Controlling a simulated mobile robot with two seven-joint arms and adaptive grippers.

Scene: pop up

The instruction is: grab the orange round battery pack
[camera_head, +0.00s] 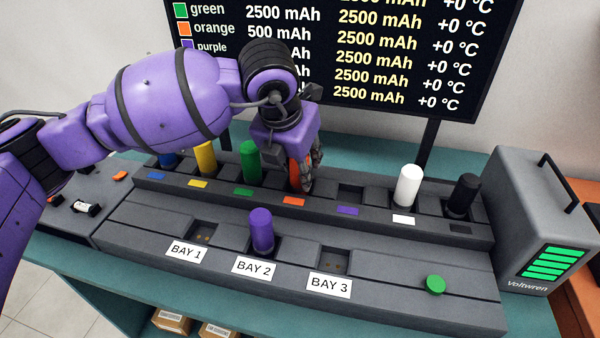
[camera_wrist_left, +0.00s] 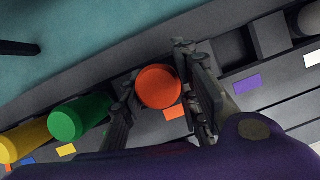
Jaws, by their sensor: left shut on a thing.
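The orange round battery pack (camera_wrist_left: 158,87) stands in its slot in the back row, behind the orange label (camera_head: 293,201). In the head view only a strip of the pack (camera_head: 294,172) shows past my gripper. My left gripper (camera_head: 304,180) reaches down over it from above. In the left wrist view the two fingers of my left gripper (camera_wrist_left: 160,112) are on either side of the pack, shut on it. The bottom of the pack is hidden in the slot. My right gripper is in neither view.
Green (camera_head: 250,160), yellow (camera_head: 206,157), white (camera_head: 408,184) and black (camera_head: 463,194) packs stand in the same row. A purple pack (camera_head: 261,230) stands in BAY 2. BAY 1 and BAY 3 are empty. A green button (camera_head: 435,284) is at front right. A grey Voltwren box (camera_head: 530,220) stands right.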

